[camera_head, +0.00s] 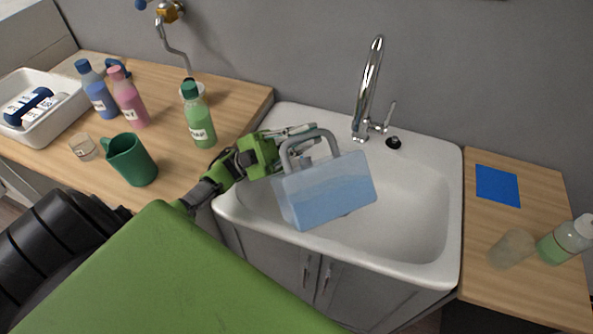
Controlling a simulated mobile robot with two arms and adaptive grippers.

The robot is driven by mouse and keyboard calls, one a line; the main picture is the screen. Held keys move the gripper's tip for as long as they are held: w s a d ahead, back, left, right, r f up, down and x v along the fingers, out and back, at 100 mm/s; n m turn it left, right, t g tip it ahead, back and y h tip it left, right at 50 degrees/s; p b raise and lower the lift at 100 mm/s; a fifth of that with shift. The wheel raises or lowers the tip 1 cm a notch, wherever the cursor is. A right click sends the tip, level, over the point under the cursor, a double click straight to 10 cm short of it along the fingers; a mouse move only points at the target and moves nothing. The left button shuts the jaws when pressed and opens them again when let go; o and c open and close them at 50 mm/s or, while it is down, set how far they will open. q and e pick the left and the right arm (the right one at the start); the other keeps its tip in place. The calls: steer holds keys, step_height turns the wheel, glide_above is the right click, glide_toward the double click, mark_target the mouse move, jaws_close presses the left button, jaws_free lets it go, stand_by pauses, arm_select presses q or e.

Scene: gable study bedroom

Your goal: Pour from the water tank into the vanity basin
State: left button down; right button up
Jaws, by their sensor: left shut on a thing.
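The water tank (330,190) is a clear boxy container with a grey handle and blue water inside. It is held above the left part of the white vanity basin (415,215) and is tilted. My left gripper (300,148) is shut on the tank's handle, at the tank's upper left. The water surface shows inside the tank; I cannot see any stream leaving it. My right gripper is not in view.
A chrome faucet (369,90) rises behind the basin. The left counter holds a green mug (131,160), a green bottle (198,118), other bottles and a white tray (62,117). The right counter has a blue cloth (497,186), a cup (511,248) and a pump bottle (566,240).

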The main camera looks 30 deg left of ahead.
arm_select(q)
steer(key=shift+w+a+n+t+p, duration=0.1)
steer(key=shift+a+n+t+p, duration=0.1)
steer(key=shift+n+t, duration=0.45)
steer(key=shift+w+a+n+t+p, duration=0.1)
steer(key=shift+n+t+p, duration=0.1)
steer(key=shift+n+t, duration=0.4)
stand_by(0.4)
